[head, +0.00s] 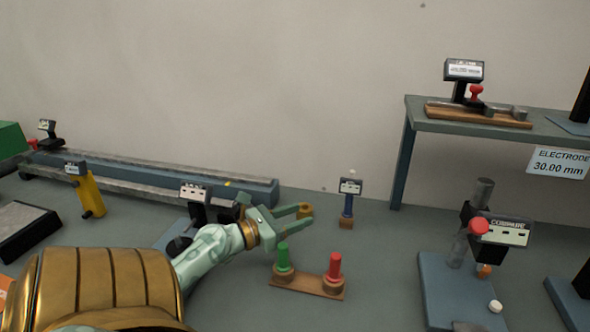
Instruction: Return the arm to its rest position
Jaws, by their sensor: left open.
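My left arm comes in from the lower left, with a gold cover and a pale green forearm. My left gripper (306,218) is pale green and points right over the bench, its two fingers apart. A small brass-coloured piece (306,210) shows at the upper fingertip; I cannot tell whether it touches the finger or lies behind it. A wooden stand (308,285) with a green peg (282,257) and a red peg (335,266) is just below the gripper in the picture. My right gripper is not in view.
Behind the arm are a long grey rail (150,172), a dark device with a display (195,195) and a yellow post (90,195). A blue post with a display (349,200) stands beyond the gripper. At the right are a blue-based station (440,290) and a raised shelf (425,116).

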